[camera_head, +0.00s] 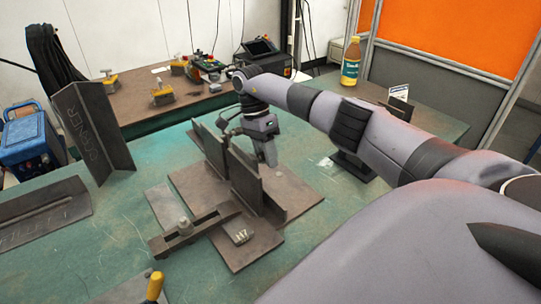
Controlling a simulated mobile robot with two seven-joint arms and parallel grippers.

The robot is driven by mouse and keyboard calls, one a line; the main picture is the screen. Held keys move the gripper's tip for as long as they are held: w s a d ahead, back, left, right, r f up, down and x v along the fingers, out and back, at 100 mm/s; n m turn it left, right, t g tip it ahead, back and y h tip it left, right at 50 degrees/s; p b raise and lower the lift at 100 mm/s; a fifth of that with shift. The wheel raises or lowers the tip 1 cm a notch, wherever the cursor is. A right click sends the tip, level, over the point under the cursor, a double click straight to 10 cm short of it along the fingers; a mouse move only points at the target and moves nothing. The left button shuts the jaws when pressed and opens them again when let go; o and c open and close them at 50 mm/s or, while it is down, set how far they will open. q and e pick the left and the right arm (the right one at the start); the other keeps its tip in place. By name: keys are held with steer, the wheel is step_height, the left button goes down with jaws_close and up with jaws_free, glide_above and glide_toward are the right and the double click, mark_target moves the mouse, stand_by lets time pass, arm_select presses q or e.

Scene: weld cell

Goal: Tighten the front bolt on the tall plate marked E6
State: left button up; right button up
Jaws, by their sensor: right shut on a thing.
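Dark tall plates (244,178) stand upright on a brown base plate (300,196) in the middle of the green table. No E6 mark is legible on them from here. A small block marked H7 (240,237) lies at the front of the base. A flat bar (208,224) with a bolt (185,226) lies across the front left of the base. My right gripper (268,158) points down just behind the tall plates. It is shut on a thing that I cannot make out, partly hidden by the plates. The front bolt on the tall plate cannot be picked out. My left gripper is out of view.
An angled plate (88,135) stands at the left, and a marked angle piece (40,215) lies before it. A yellow handle (155,286) rises at the front edge. A brown bench (140,107) with clamps is behind. The table's front left is mostly clear.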

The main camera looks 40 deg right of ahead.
steer(key=shift+g+b, duration=0.3)
steer(key=shift+b, duration=0.05)
steer(key=o, duration=0.6)
steer(key=shift+o, duration=0.2)
steer(key=v, duration=0.5)
steer(key=shift+c, duration=0.2)
